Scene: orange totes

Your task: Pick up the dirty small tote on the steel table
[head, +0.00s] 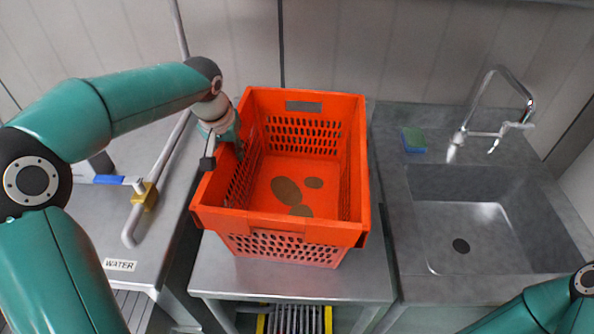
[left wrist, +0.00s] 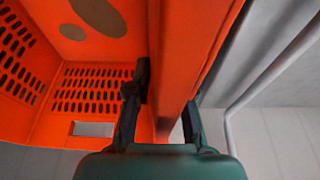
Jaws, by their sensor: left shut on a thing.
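The orange tote (head: 305,229) stands upright on the steel table (head: 290,280) in the middle of the head view. Several brown dirt patches mark its inner floor, and its walls have slotted holes. My left gripper (head: 224,150) is at the tote's left wall and is shut on its rim. In the left wrist view the fingers of my left gripper (left wrist: 162,112) straddle the wall of the tote (left wrist: 172,70), one inside and one outside. My right gripper is out of view; only part of my right arm shows at the lower right.
A sink (head: 470,225) with a faucet (head: 490,105) is on the right. On the left are a pipe with a yellow fitting (head: 145,196) and a WATER label (head: 119,265). A yellow-edged grate (head: 295,319) is below the table.

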